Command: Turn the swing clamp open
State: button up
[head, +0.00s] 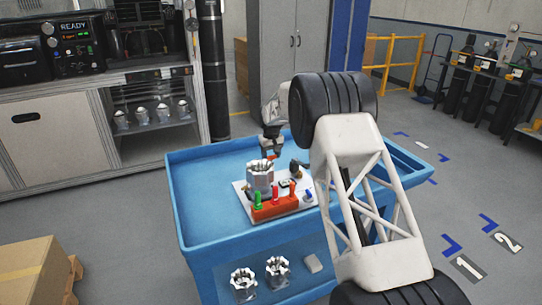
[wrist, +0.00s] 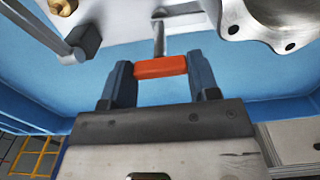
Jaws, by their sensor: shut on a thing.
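In the wrist view, my gripper (wrist: 160,70) is shut on an orange handle (wrist: 160,66), with one blue-grey finger at each end. A thin metal rod runs from the handle to the grey arm of the swing clamp (wrist: 180,10) at the top edge; the rest of the clamp is out of frame. The silver machined housing (wrist: 264,22) is to the right, apart from the fingers. In the head view, my gripper (head: 271,152) is at the back of the housing (head: 260,175), which stands on a white plate (head: 243,190). The clamp is too small to make out there.
The plate rests in a blue cart (head: 205,215) with raised rims. A red rack (head: 275,207) with green and red-handled tools stands in front of the housing. The cart's left side is clear.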

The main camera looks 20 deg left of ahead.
dwell(0.4)
jog(key=o, duration=0.9)
jog(key=shift+r, duration=0.15)
jog(key=shift+r, duration=3.75)
